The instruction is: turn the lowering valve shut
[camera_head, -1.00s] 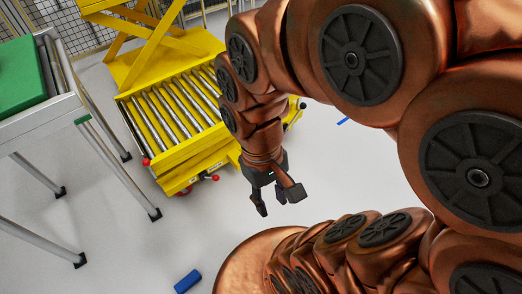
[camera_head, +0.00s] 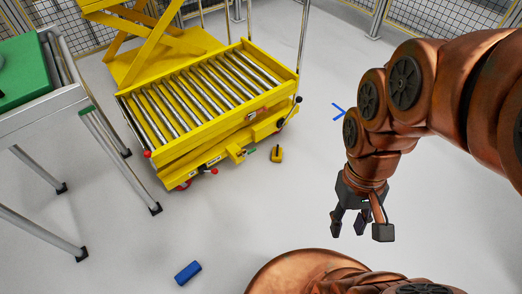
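A yellow roller-topped lift cart (camera_head: 215,135) stands left of centre. Its near side carries several small fittings: a red knob (camera_head: 147,154) at the left corner, a red-tipped part (camera_head: 214,171) low down, a small green part (camera_head: 251,151) and a black-tipped lever (camera_head: 298,99) at the right end. I cannot tell which fitting is the lowering valve. My gripper (camera_head: 361,228) hangs right of the cart, pointing down, with its fingers spread and nothing between them. It is well apart from the cart.
A small yellow pedal-like part (camera_head: 276,154) is beside the cart. A blue cylinder (camera_head: 188,273) lies on the floor. A metal-framed table (camera_head: 50,105) with a green top piece stands at left. Mesh fencing runs behind. Floor between cart and gripper is clear.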

